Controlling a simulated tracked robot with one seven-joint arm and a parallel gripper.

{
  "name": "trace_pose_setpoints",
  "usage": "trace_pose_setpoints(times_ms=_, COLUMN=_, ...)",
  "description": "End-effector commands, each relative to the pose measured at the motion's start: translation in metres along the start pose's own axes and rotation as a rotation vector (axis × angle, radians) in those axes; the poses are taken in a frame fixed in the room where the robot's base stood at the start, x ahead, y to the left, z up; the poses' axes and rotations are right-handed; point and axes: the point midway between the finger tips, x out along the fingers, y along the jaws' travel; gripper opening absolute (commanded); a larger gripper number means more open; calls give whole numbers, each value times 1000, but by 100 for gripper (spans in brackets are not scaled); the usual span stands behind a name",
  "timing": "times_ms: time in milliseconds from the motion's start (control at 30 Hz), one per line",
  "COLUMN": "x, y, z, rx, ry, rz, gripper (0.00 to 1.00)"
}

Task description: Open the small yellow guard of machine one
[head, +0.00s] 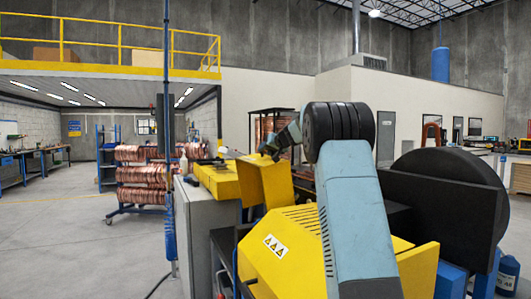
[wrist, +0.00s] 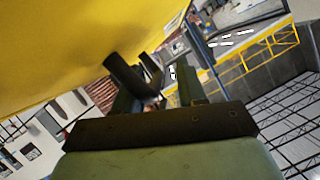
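The small yellow guard (head: 265,182) of the machine shows in the head view as a tilted yellow panel standing up from the machine's left part. My gripper (head: 271,149) is at its upper edge, small and partly hidden by my own arm. In the wrist view a large yellow surface (wrist: 75,45) fills the upper left, close to the fingers. My gripper (wrist: 155,88) shows two green fingers standing apart. A dark bar-like handle (wrist: 128,78) lies in front of the left finger. I see no clear grip on it, and contact cannot be told.
The yellow machine body (head: 285,252) with vents and a warning label lies below my arm. A large black disc (head: 455,185) stands at the right. A grey cabinet (head: 207,235) and a blue post (head: 169,180) are at the left. A copper coil rack (head: 145,175) stands behind; the left floor is open.

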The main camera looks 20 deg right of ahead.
Motion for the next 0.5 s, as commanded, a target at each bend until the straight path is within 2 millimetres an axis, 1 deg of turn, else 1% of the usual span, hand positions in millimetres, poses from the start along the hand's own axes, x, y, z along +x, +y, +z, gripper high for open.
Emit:
trace_pose_setpoints(times_ms=33, x=-9, y=0, z=-1, rx=0, ry=1, rz=1, gripper=40)
trace_pose_setpoints(times_ms=500, x=-94, y=1, z=1, rx=1, ry=0, rz=2, gripper=40)
